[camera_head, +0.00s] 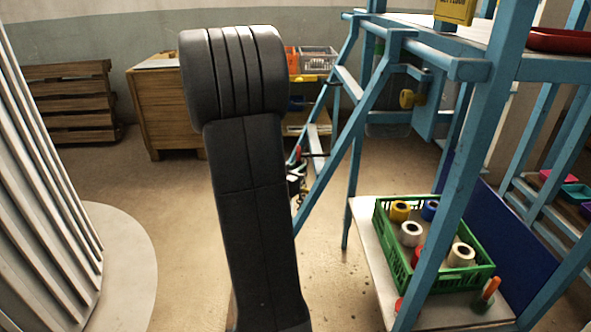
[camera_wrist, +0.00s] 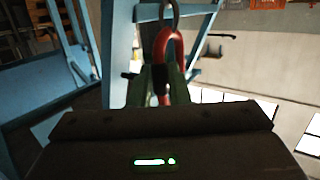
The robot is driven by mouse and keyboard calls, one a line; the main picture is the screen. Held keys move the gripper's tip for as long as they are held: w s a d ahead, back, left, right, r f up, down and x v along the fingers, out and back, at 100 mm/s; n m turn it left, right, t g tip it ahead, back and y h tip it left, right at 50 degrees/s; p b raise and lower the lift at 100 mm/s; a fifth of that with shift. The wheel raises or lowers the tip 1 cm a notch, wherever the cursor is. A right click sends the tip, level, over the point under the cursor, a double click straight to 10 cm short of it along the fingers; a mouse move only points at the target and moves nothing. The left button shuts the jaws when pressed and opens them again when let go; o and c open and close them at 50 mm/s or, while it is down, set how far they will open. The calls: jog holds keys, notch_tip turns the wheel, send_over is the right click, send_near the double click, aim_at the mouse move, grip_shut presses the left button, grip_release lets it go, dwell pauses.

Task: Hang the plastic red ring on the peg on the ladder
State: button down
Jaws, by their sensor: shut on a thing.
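The red ring (camera_wrist: 178,46) shows in the wrist view as a curved red band, upright between the fingers of my gripper (camera_wrist: 163,78). My gripper is shut on it; the fingers hide its lower part. A dark grey loop (camera_wrist: 169,10) shows just beyond the ring, in front of a blue bar of the ladder (camera_wrist: 190,13); I cannot tell whether it touches the ring or is the peg. In the head view the blue ladder (camera_head: 347,135) stands right of my arm. My gripper (camera_head: 297,183) is partly hidden there behind my arm, close to the ladder's lower part.
A green crate (camera_head: 400,270) with several rolls stands on a low shelf (camera_head: 372,255) at right. A wooden cabinet (camera_head: 163,115) and stacked pallets (camera_head: 65,100) stand at the back left. A ribbed pale column (camera_head: 40,190) is at left. The floor between is clear.

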jog(key=shift+d, duration=0.25)
jog(key=shift+d, duration=0.55)
jog(key=shift+f, duration=0.2)
jog(key=shift+d+f+b, duration=0.15)
jog(key=shift+f+b, duration=0.15)
dwell(0.6)
jog(key=c, duration=1.3)
grip_release()
jog(key=shift+s, duration=0.1)
